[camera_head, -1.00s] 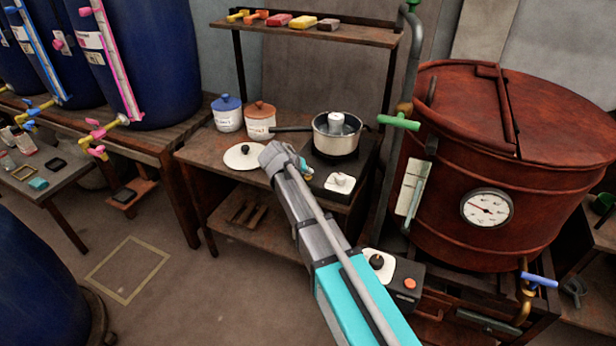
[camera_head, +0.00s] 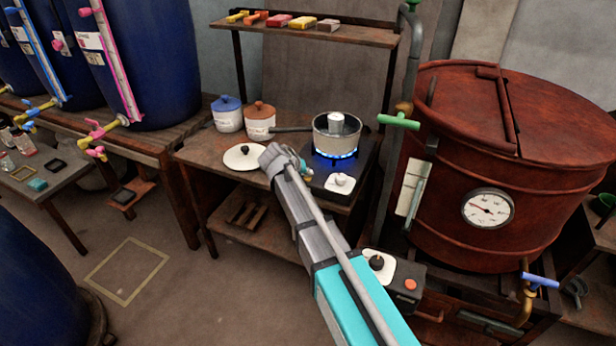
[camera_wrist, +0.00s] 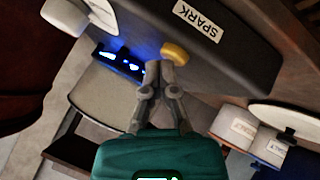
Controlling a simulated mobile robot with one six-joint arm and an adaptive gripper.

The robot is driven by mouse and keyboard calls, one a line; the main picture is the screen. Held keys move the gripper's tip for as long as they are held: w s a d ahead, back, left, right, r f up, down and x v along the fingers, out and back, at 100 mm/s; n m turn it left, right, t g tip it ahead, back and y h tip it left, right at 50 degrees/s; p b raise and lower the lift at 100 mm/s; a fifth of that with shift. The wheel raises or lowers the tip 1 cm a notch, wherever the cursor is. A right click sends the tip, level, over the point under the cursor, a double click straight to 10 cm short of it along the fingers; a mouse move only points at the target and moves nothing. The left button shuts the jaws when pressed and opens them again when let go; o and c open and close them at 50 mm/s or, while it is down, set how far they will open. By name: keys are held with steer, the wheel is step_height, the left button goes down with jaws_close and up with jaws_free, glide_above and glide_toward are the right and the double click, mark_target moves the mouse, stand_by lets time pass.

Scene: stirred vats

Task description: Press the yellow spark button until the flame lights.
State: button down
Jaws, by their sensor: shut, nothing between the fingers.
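In the wrist view the yellow spark button (camera_wrist: 174,52) sticks out from the dark side of the burner, beside the white SPARK label (camera_wrist: 198,22). My gripper (camera_wrist: 158,68) is shut and empty, its fingertips at the button; I cannot tell whether they touch it. In the head view my gripper (camera_head: 306,172) is at the burner's left side, and the button is hidden or too small to make out. A blue flame (camera_head: 336,154) burns under the metal pot (camera_head: 337,134) on the burner. The white burner knob (camera_head: 341,181) sits on the front plate.
A white lid (camera_head: 243,158) lies left of my gripper. Blue-lidded (camera_head: 227,115) and brown-lidded (camera_head: 260,122) jars stand behind it. The pot's handle (camera_head: 290,128) points left towards them. A large red vat (camera_head: 480,165) stands right of the burner.

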steer(key=shift+r, duration=0.15)
steer(key=shift+r+p, duration=0.7)
steer(key=shift+p, duration=0.15)
step_height(320, 180, up, 5)
steer(key=p, duration=0.5)
stand_by(0.8)
steer(key=s+d+f+m+g+y, duration=0.1)
steer(key=s+d+f+g+y, duration=0.25)
steer(key=s+d, duration=0.9)
steer(key=s+d+f+g+y, duration=0.2)
steer(key=s+d+g, duration=0.2)
steer(key=s+d, duration=0.8)
step_height(320, 180, up, 12)
steer(key=a+p, duration=0.1)
steer(key=p, duration=1.1)
steer(key=shift+s+a, duration=0.2)
steer(key=shift+s, duration=0.2)
